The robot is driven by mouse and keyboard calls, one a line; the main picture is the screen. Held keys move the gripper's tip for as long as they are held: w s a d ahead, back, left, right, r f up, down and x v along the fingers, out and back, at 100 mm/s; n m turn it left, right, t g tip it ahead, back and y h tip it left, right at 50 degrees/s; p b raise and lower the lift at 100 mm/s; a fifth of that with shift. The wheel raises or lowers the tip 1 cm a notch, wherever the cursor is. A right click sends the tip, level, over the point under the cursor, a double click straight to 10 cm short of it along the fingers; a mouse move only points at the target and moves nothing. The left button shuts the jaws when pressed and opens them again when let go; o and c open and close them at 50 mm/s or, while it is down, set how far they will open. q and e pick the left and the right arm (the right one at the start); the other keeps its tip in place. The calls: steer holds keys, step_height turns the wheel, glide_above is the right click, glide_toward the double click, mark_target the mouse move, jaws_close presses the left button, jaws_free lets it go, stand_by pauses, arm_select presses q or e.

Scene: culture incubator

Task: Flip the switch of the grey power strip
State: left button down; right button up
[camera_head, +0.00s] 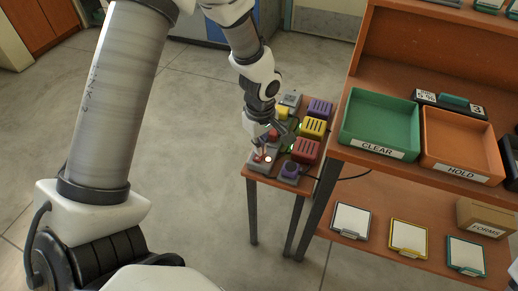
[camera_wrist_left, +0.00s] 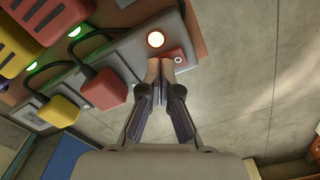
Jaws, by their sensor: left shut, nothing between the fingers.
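The grey power strip (camera_head: 257,167) lies on a small wooden table, and in the left wrist view the strip (camera_wrist_left: 127,52) runs diagonally at the top. Its red switch (camera_wrist_left: 178,56) sits at its end beside a glowing round lamp (camera_wrist_left: 155,39). A red plug (camera_wrist_left: 103,89) and a yellow plug (camera_wrist_left: 59,110) are in the strip. My left gripper (camera_head: 263,151) is shut and empty, pointing down over the strip's near end. In the left wrist view its fingertips (camera_wrist_left: 160,66) overlap the switch's edge; I cannot tell if they touch.
Purple, yellow (camera_head: 313,127) and red (camera_head: 306,150) boxes stand right of the strip on the small table (camera_head: 253,178). A wooden shelf to the right holds a green CLEAR tray (camera_head: 348,130) and an orange HOLD tray (camera_head: 430,157). The floor at left is clear.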

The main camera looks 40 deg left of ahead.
arm_select(q)
step_height(320, 180, up, 7)
steer(key=p, duration=0.6)
steer(key=shift+p, duration=0.3)
